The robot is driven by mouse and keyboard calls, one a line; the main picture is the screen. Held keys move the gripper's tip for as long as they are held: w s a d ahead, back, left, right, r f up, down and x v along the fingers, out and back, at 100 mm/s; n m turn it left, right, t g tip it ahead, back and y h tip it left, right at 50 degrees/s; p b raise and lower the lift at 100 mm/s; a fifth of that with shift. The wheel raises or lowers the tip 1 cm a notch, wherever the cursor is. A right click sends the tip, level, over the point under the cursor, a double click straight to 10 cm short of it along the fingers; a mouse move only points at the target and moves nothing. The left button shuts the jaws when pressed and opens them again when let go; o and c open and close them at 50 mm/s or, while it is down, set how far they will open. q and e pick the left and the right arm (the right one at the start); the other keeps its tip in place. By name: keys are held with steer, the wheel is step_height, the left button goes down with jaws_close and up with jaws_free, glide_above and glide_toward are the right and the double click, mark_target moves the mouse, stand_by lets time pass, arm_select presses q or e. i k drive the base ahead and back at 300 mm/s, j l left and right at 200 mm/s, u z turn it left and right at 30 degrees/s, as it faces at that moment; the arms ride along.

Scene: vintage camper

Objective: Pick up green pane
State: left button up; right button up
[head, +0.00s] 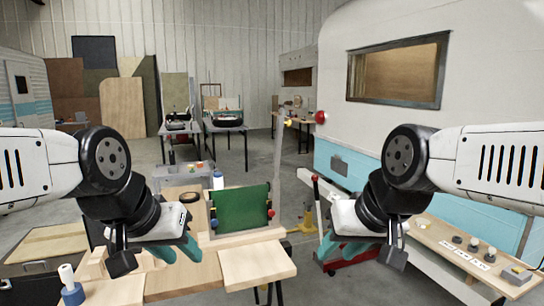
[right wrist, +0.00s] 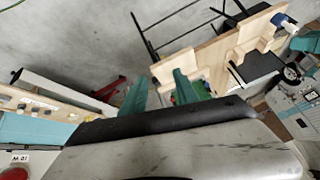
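The green pane (head: 240,209) stands upright on a wooden bench (head: 258,264), with a red knob and a blue knob near its right edge. My left gripper (head: 176,251) is left of the pane, low over the bench, its teal fingers apart and nothing seen between them. My right gripper (head: 340,250) is right of the pane, apart from it and beyond the bench's right end. Its teal fingers also show spread and empty in the right wrist view (right wrist: 158,92). The pane's lower edge is hidden by the wood in front.
A metal post (head: 280,160) stands behind the pane's right side. A red-knobbed lever (head: 317,190) is near my right gripper. A low wooden board with small parts (head: 470,255) lies at right beside the camper (head: 400,140).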

mark_target(239, 209)
steer(key=i+l+u, duration=0.35)
steer(key=l, duration=0.55)
steer(key=l+u, duration=0.35)
steer(key=l, duration=0.6)
steer(key=l+u, duration=0.35)
steer(key=l, duration=0.65)
steer(key=i+j+u, duration=0.3)
steer(key=i+j, duration=0.3)
steer(key=j, duration=0.25)
steer(key=i+j+u, duration=0.35)
steer(key=i+j, duration=0.35)
steer(key=k+l, duration=0.15)
steer(key=l, duration=0.2)
steer(key=k+l, duration=0.15)
steer(key=l, duration=0.15)
steer(key=k+l, duration=0.15)
steer(key=l, duration=0.2)
